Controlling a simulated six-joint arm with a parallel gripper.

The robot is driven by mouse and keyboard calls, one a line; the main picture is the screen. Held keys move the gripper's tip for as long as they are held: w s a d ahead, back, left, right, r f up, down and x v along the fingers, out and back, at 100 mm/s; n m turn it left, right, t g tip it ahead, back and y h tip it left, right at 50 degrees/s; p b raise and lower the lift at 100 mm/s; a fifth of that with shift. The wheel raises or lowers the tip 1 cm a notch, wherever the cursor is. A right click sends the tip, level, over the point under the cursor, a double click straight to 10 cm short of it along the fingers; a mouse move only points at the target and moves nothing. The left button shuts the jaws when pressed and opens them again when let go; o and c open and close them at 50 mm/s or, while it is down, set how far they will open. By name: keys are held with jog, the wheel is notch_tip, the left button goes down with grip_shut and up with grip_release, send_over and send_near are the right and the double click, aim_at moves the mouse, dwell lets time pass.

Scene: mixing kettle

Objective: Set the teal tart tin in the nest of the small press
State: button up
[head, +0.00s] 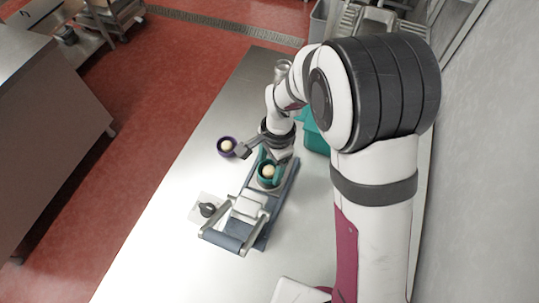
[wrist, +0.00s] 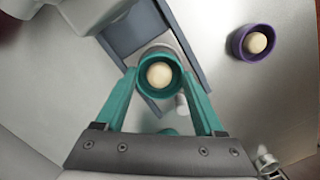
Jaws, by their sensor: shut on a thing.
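The teal tart tin (head: 268,183) holds a pale dough ball, and it also shows in the wrist view (wrist: 145,85). My gripper (wrist: 160,76) has teal fingers shut on the tin, one at each side; in the head view it (head: 268,172) is partly hidden by my wrist. The small press (head: 255,228) is a long blue-grey frame with a pale block and a bar at its near end. The tin is over the far part of the press. A pale rounded part shows just behind the tin in the wrist view, and the nest is mostly hidden. I cannot tell whether the tin touches it.
A purple tin (head: 219,153) with a pale ball stands left of the press, also in the wrist view (wrist: 236,43). A black knob on a pale plate (head: 207,210) is beside the press. A teal bin (head: 316,138) stands behind my arm.

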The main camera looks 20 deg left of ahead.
jog(key=shift+f, duration=0.6)
jog(key=shift+f, duration=0.5)
dwell(0.8)
jog(key=shift+f, duration=0.2)
jog(key=o, duration=1.3)
notch_tip(320, 180, up, 6)
jog(key=shift+r, duration=0.55)
